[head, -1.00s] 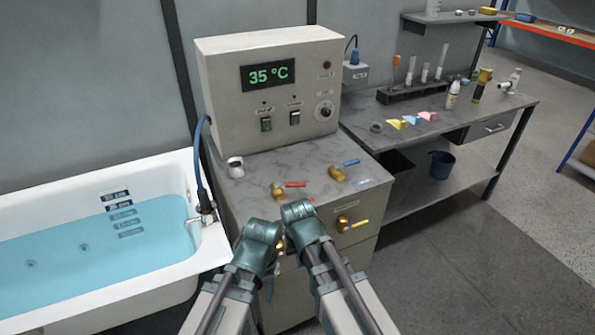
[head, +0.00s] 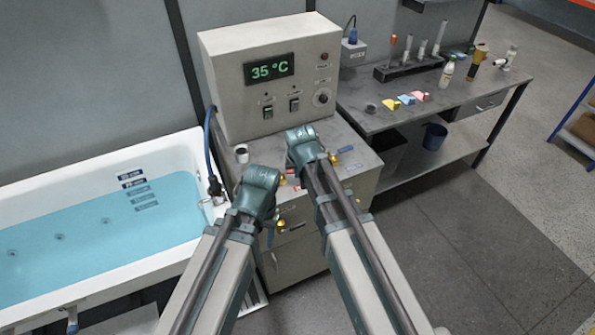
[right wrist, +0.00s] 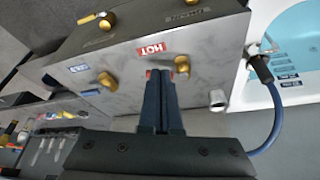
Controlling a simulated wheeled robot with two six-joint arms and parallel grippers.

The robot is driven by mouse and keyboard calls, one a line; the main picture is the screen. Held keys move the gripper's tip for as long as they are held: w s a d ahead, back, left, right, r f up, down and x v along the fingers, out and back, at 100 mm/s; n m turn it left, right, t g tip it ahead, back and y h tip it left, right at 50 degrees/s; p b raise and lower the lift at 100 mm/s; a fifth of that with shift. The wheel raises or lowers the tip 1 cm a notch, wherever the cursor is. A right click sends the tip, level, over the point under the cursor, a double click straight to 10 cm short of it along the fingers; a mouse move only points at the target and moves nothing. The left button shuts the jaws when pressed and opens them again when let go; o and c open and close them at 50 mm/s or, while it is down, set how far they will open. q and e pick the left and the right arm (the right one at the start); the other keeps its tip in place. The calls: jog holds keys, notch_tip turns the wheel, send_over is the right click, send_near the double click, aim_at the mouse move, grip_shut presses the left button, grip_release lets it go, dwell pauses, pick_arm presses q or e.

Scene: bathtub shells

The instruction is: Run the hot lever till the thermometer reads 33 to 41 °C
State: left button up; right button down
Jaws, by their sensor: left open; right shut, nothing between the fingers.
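The thermometer display (head: 269,68) on the console reads 35 °C in green. The brass hot lever (right wrist: 182,64) stands beside the red HOT label (right wrist: 151,48) in the right wrist view. My right gripper (right wrist: 160,75) is shut and empty, its tips close to the lever's red end; I cannot tell if they touch. In the head view my right gripper (head: 303,138) is over the cabinet top and hides part of it. My left gripper (head: 262,182) is open, lower and left, at the cabinet's front edge. Its fingers are mostly hidden.
The brass cold lever (right wrist: 107,80) is beside the blue COLD label (right wrist: 78,69). A white bathtub (head: 170,155) with blue water stands left, with a blue hose (head: 208,140) by it. A bench (head: 375,120) with tubes and coloured pieces stands right.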

aim_at(290, 171)
jog(key=b+x, duration=1)
jog(key=shift+f, duration=0.35)
jog(key=w, duration=0.1)
jog(key=w+p, duration=0.1)
jog(key=w, duration=0.1)
jog(key=shift+w+r, duration=0.1)
jog(key=shift+r, duration=0.3)
jog(key=shift+w, duration=0.4)
jog(key=shift+d, duration=0.1)
